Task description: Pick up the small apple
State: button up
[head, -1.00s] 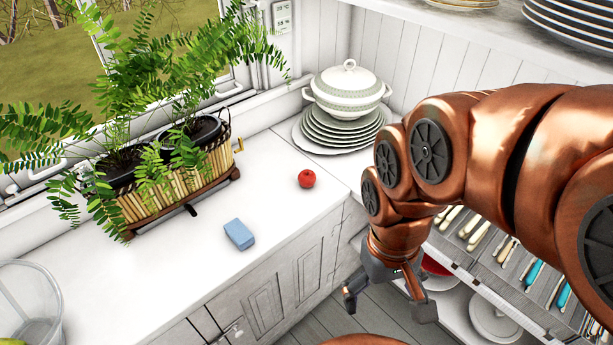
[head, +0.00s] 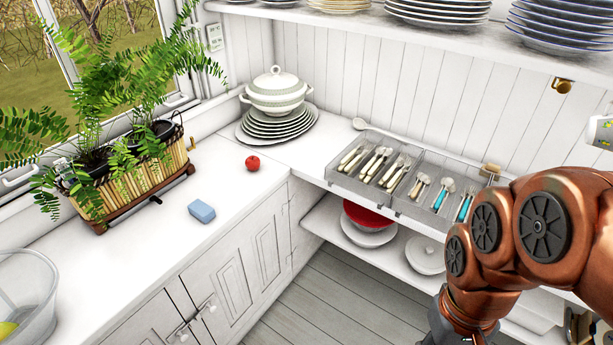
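The small red apple (head: 253,163) sits on the white counter (head: 222,168), near the inner corner and in front of the plate stack. Nothing touches it, and all of its near side shows. My copper arm comes in from the right edge. My gripper (head: 437,326) is low in the picture, right of and well away from the apple, over the floor side of the shelving. Only a dark grey part of it shows at the bottom edge; its fingertips are hidden or cut off.
A blue sponge (head: 201,211) lies nearer than the apple. A fern planter (head: 135,190) stands left, a tureen (head: 275,92) on plates behind. A cutlery tray (head: 345,180) is on the right counter, bowls on the shelf below. Counter around the apple is clear.

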aim_at(252, 163)
jog(key=u, duration=0.6)
jog(key=i, duration=0.3)
jog(key=u, duration=0.85)
jog(key=i, duration=0.65)
jog(key=u, duration=0.5)
